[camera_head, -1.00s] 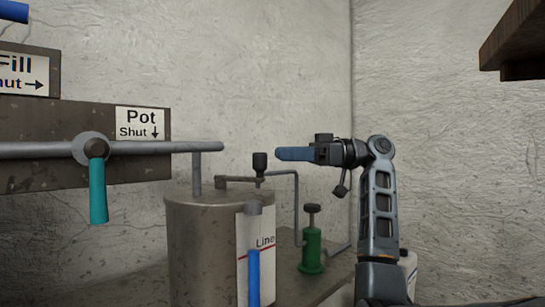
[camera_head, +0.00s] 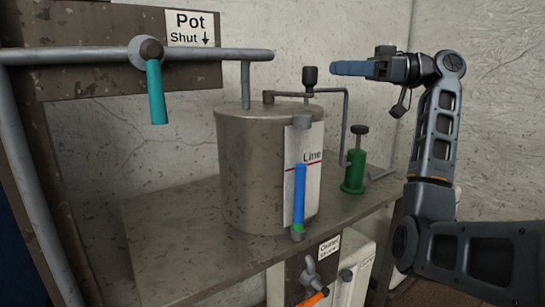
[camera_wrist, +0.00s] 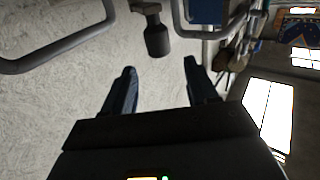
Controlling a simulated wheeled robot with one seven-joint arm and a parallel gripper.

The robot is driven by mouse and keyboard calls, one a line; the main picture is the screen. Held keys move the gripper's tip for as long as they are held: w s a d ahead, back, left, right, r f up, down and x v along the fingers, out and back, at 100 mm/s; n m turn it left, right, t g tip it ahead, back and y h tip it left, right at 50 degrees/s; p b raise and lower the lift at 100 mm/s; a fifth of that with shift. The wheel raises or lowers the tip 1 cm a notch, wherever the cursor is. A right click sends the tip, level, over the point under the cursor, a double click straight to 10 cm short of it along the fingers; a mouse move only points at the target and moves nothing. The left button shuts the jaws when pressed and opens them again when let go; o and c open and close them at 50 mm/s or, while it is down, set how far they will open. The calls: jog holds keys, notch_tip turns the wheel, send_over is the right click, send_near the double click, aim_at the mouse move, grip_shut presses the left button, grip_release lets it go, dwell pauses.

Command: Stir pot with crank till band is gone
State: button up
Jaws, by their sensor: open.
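The grey metal pot (camera_head: 250,165) stands on a worn metal bench. Its crank (camera_head: 290,95) lies across the lid and ends in an upright black knob (camera_head: 310,76). A sight gauge with a "Line" card (camera_head: 312,170) is on the pot's front; its tube is blue (camera_head: 299,195) with a short green band (camera_head: 297,228) at the bottom. My gripper (camera_head: 335,68) is open and empty, just right of the knob and apart from it. In the wrist view the knob (camera_wrist: 157,40) is ahead of and between the open fingertips (camera_wrist: 160,65).
The pot valve with a teal handle (camera_head: 156,92) hangs down under the "Pot Shut" sign (camera_head: 190,28). A green pump (camera_head: 354,172) stands right of the pot, with a thin bent pipe beside it. An orange-handled outlet tap (camera_head: 313,298) is below the bench (camera_head: 170,225).

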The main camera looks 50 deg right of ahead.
aim_at(316, 72)
jog(key=a+m+t+h+p, duration=0.1)
jog(key=a+m+h+p, duration=0.1)
jog(key=m+h, duration=0.1)
jog(key=s+a+m+t+h+p, duration=0.1)
jog(key=a+m+h+p, duration=0.1)
jog(key=h, duration=0.4)
jog(key=a+m+t+h+p, duration=0.1)
jog(key=m+h+p, duration=0.1)
jog(key=m+h, duration=0.2)
jog(key=shift+s+a+f+h+p, duration=0.15)
jog(key=shift+a+f+h+p, duration=0.25)
jog(key=shift+h, duration=0.1)
jog(key=w, duration=0.2)
jog(key=w+d, duration=0.1)
jog(key=w, duration=0.2)
jog(key=w+p, duration=0.1)
jog(key=w, duration=0.1)
jog(key=shift+w+d, duration=0.2)
jog(key=shift+d, duration=0.05)
grip_shut()
